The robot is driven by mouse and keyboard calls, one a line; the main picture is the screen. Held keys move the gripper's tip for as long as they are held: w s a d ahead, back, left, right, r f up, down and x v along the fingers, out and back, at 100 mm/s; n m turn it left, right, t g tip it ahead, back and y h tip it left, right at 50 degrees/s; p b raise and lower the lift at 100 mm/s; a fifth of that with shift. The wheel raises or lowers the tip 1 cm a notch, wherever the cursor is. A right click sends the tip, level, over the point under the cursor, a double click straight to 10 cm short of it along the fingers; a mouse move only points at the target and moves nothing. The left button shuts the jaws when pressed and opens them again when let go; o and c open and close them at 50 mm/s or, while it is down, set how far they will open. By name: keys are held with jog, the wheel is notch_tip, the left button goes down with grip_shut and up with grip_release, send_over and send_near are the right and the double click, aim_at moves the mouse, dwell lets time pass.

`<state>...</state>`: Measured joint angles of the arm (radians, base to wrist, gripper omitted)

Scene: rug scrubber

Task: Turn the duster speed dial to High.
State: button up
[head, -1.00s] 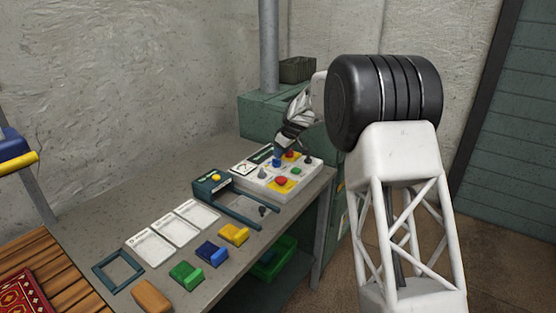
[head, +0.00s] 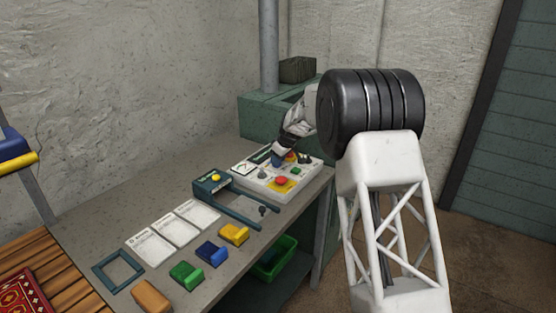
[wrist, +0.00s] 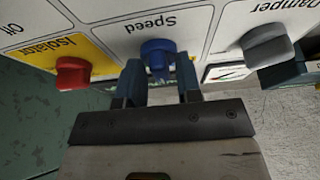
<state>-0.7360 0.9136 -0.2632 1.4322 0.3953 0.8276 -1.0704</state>
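The speed dial is a blue knob (wrist: 157,50) under the upside-down word "Speed" in the wrist view. My gripper (wrist: 158,70) has its two fingers apart, one on each side of the blue knob. They are very close to its sides; I cannot tell whether they touch it. The dial's pointer and any High mark are not readable. In the head view my gripper (head: 279,155) is low over the white control panel (head: 262,185) on the bench and hides part of it.
A red isolator knob (wrist: 73,73) and a grey damper knob (wrist: 268,46) flank the blue one. On the bench (head: 120,218) lie white cards (head: 175,228), coloured blocks (head: 212,252) and a dark teal fixture (head: 213,184). A green box (head: 264,112) stands behind.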

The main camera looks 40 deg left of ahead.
grip_shut()
jog(key=shift+f, duration=0.1)
jog(key=shift+s+m, duration=0.1)
jog(key=shift+m, duration=0.4)
jog(key=m+t, duration=0.2)
jog(key=m, duration=0.2)
jog(key=shift+s+f, duration=0.15)
jog(key=shift+f+m+t+h, duration=0.15)
jog(key=shift+m+t+h, duration=0.3)
jog(key=shift+m, duration=0.95)
jog(key=shift+s, duration=0.1)
jog(key=shift+o, duration=1.5)
grip_release()
jog(key=shift+a+f, duration=0.1)
jog(key=shift+r, duration=0.3)
jog(key=shift+r, duration=0.2)
